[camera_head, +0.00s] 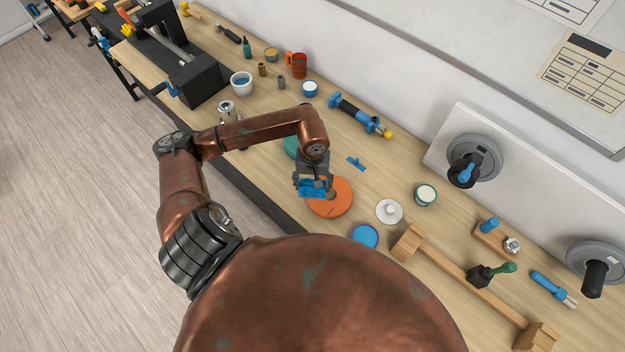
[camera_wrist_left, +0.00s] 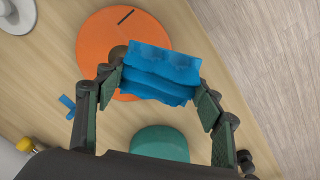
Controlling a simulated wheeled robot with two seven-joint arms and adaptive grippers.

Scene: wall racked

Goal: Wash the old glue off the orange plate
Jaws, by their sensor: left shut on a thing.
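The orange plate (camera_head: 343,203) is a flat round disc lying on the wooden bench; it also fills the upper left of the left wrist view (camera_wrist_left: 97,62). It bears a thin dark mark (camera_wrist_left: 126,16) near its edge and a brownish patch (camera_wrist_left: 117,54) near its middle, partly hidden. My left gripper (camera_head: 314,185) is shut on a folded blue cloth (camera_wrist_left: 160,72), which also shows in the head view (camera_head: 310,193). The cloth overlaps the plate's edge; I cannot tell whether it touches the plate. My right gripper is not in view.
A teal round thing (camera_head: 291,147) stands beside the plate, behind my arm. A small blue piece (camera_head: 356,163), a white lidded disc (camera_head: 389,211) and a blue disc (camera_head: 365,236) lie close by. A wooden bar (camera_head: 465,285) and a blue tool (camera_head: 360,115) lie further out.

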